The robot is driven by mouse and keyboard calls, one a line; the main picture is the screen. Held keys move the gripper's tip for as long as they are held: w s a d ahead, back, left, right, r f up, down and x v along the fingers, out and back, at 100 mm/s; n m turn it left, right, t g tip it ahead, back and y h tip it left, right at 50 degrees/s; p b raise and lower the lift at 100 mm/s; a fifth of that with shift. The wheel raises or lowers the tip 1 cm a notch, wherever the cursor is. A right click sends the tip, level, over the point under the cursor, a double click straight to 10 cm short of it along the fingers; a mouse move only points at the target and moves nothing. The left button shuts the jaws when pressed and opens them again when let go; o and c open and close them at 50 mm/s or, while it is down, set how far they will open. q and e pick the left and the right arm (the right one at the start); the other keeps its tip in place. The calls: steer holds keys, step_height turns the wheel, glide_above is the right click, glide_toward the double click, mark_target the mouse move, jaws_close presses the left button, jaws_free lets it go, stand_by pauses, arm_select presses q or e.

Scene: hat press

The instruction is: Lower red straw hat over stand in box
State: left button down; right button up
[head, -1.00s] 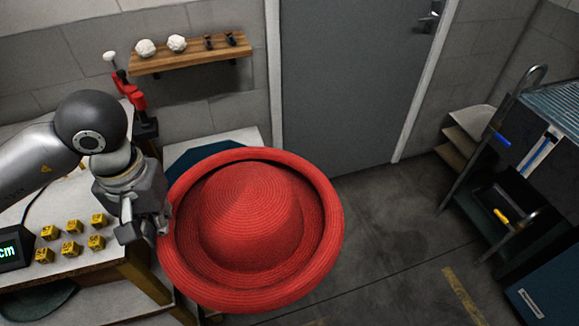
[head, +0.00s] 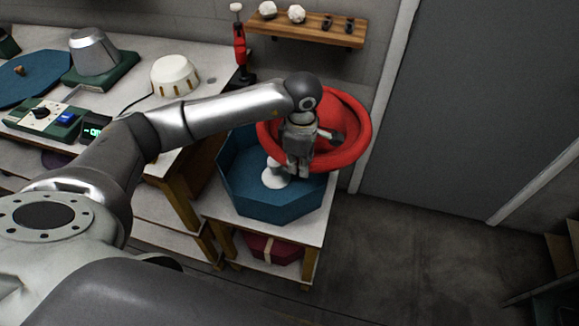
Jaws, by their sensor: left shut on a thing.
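The red straw hat (head: 345,125) is in my left gripper (head: 300,168), tilted, above the back right part of the blue open box (head: 250,200). My left gripper is shut on the hat's brim, on the side nearer to me. The blue many-sided box stands on a low white table. A white stand (head: 274,177) shows inside the box, below and left of the gripper. The gripper and hat hide part of the stand and the box's far side. My right gripper is not in view.
A workbench (head: 130,62) on the left holds a metal hat form (head: 94,52), a white domed block (head: 175,75) and a control panel (head: 45,117). A wall shelf (head: 310,32) is behind the hat. A dark red box (head: 268,248) sits below the table.

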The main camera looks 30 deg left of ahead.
arm_select(q)
steer(key=a+f+n+b, duration=0.1)
steer(key=f+n+b, duration=0.1)
steer(key=f+b, duration=0.2)
steer(key=w+a+f+n+b, duration=0.1)
steer(key=f+n+b, duration=0.1)
steer(key=f, duration=0.9)
steer(key=a+f+n+b, duration=0.1)
steer(key=f+n+b, duration=0.1)
steer(key=f+b, duration=0.3)
steer(key=shift+w+a+f+n+b, duration=0.1)
steer(key=shift+a+f+n+b, duration=0.1)
steer(key=shift+f, duration=0.4)
steer(key=shift+w+a+f+n+b, duration=0.1)
steer(key=shift+a+f+n, duration=0.1)
steer(key=shift+f, duration=0.4)
steer(key=shift+f+b, duration=0.45)
steer(key=shift+f, duration=0.15)
steer(key=shift+d, duration=0.1)
steer(key=shift+f+b, duration=0.35)
steer(key=shift+b, duration=0.05)
